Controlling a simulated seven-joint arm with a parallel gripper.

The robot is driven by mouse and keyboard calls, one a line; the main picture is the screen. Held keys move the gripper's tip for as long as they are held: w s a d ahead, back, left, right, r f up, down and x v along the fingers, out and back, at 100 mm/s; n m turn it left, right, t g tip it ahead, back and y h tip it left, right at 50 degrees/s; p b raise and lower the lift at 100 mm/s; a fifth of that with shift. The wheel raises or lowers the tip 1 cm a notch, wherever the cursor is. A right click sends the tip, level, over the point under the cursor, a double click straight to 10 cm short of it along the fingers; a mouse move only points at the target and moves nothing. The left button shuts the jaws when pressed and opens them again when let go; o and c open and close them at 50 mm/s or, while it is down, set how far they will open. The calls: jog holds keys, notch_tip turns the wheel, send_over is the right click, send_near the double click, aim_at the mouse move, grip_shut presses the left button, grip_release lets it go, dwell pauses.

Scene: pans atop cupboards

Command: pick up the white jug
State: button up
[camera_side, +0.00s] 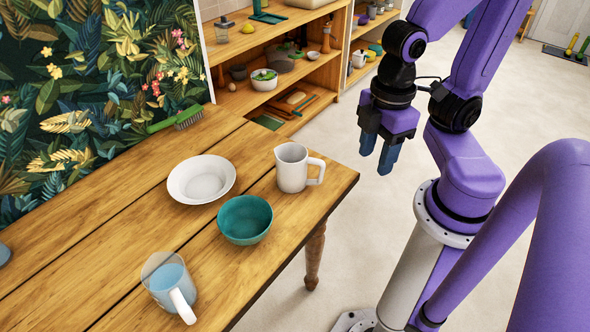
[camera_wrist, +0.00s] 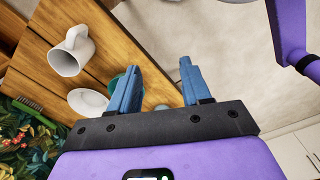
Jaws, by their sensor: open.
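The white jug (camera_side: 292,168) stands upright on the wooden table near its right corner, its handle pointing right. It also shows in the wrist view (camera_wrist: 70,52) at the upper left. My gripper (camera_side: 378,157) is in the air to the right of the jug, beyond the table's edge and apart from it. Its blue fingers point down in the side view. In the wrist view the fingers (camera_wrist: 158,88) are spread apart with nothing held between them.
A teal bowl (camera_side: 245,220) and a white bowl (camera_side: 201,179) stand close to the jug. A glass mug (camera_side: 170,284) with a white handle is at the table's front. A green brush (camera_side: 176,119) lies at the back. Shelves (camera_side: 262,95) stand behind the table (camera_side: 120,215).

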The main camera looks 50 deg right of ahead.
jog(key=n+t+h, duration=0.7)
jog(key=n+h, duration=0.3)
jog(key=h, duration=0.2)
send_near(321, 178)
jog(key=shift+n, duration=0.3)
jog(key=x, duration=0.7)
jog(key=shift+w+f, duration=0.3)
jog(key=shift+f, duration=0.15)
jog(key=x, duration=0.4)
jog(key=shift+d+r, duration=0.3)
jog(key=shift+d, duration=0.05)
jog(key=shift+w+d+f, duration=0.15)
jog(key=shift+w+d, duration=0.05)
jog(key=shift+d, duration=0.05)
grip_shut()
